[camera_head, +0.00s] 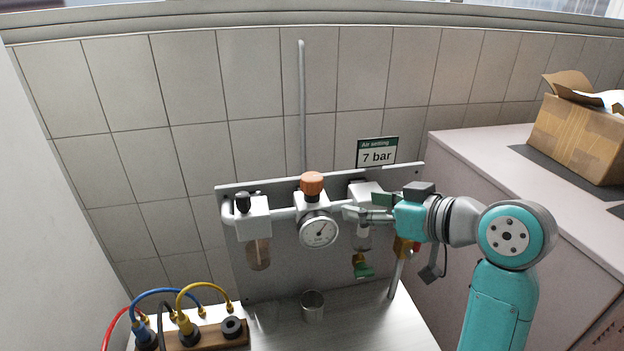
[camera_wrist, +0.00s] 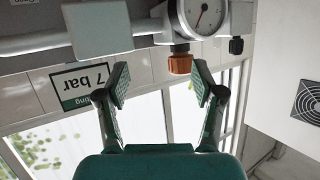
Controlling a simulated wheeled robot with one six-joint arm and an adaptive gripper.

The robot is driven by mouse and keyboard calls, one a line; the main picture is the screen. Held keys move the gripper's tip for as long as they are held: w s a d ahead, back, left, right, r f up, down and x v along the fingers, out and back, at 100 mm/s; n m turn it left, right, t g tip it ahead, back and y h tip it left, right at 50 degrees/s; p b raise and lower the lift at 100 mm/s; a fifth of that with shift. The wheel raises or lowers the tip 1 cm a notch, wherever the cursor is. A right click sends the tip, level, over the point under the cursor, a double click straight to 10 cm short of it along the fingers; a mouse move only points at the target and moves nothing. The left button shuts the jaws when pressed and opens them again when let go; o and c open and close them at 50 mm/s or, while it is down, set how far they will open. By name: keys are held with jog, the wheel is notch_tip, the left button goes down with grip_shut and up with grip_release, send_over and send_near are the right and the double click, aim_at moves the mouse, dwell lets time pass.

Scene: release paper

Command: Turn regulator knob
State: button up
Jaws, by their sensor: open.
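The orange-brown regulator knob (camera_head: 312,183) sits on top of the regulator body, above a round white-faced gauge (camera_head: 319,230). The gauge needle is visible, but its numbers are too small to read. My gripper (camera_head: 370,208) is to the right of the knob, in front of the panel's right side. In the upside-down wrist view, the knob (camera_wrist: 180,64) shows between and beyond the open fingers (camera_wrist: 160,70), nearer the right-hand one. The gauge also shows there (camera_wrist: 203,17). The fingers hold nothing, and the knob appears apart from them. A sign (camera_head: 377,153) reads "Air setting 7 bar".
The grey panel (camera_head: 290,285) carries pipes and a filter bowl (camera_head: 258,254) at left. Colored hoses and fittings stand on a wooden block (camera_head: 205,338) at lower left. A small metal cup (camera_head: 312,305) stands below. A cardboard box (camera_head: 577,138) is on the right counter (camera_head: 480,143).

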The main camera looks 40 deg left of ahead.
jog(key=n+g, duration=0.1)
jog(key=n, duration=0.1)
send_near(318, 180)
jog(key=a, duration=0.1)
jog(key=x, duration=1)
jog(key=shift+w+a+f, duration=0.15)
jog(key=shift+a+f, duration=0.15)
jog(key=shift+c, duration=0.3)
jog(key=c, duration=1.1)
